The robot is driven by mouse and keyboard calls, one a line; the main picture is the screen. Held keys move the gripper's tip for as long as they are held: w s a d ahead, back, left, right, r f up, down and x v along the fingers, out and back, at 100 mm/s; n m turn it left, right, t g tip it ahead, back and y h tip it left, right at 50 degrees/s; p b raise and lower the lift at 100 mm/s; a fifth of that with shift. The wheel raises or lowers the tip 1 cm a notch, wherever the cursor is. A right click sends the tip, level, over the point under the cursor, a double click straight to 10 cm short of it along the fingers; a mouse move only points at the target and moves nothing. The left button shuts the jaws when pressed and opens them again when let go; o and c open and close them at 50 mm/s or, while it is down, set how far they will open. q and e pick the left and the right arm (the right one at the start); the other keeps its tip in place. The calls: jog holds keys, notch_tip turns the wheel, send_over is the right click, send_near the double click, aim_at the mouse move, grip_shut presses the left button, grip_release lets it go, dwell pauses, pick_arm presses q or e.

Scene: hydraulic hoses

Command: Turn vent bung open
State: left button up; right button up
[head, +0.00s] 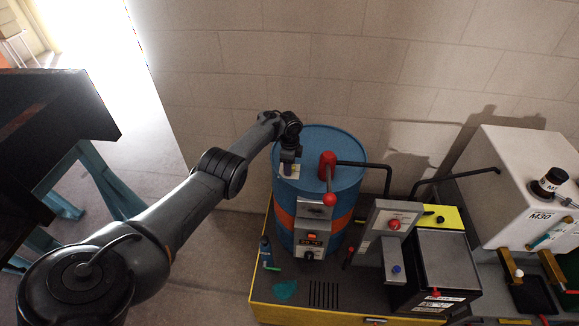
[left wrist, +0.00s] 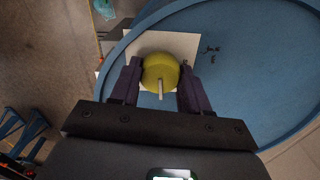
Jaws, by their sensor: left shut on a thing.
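The vent bung (left wrist: 161,73) is a round yellow cap with a pale bar on it, seen in the left wrist view above a white square label on the blue drum top. My left gripper (left wrist: 160,82) is shut on it, one dark finger on each side. In the head view, my left gripper (head: 288,162) points down at the left part of the blue drum's (head: 335,145) top, and hides the bung there. The white label (head: 287,172) shows partly beneath it. My right gripper is not in view.
A red pump (head: 327,166) with a black pipe stands on the drum, right of my gripper. A grey post with a red button (head: 394,224) and a black box (head: 440,262) stand to the right. A white M30 tank (head: 525,185) is farther right.

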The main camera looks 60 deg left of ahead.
pick_arm(q)
jog(key=shift+m, duration=0.7)
jog(key=o, duration=1.1)
jog(key=shift+c, duration=0.2)
jog(key=shift+r, duration=0.6)
notch_tip(320, 180, up, 10)
jog(key=p, duration=0.2)
jog(key=shift+f, duration=0.2)
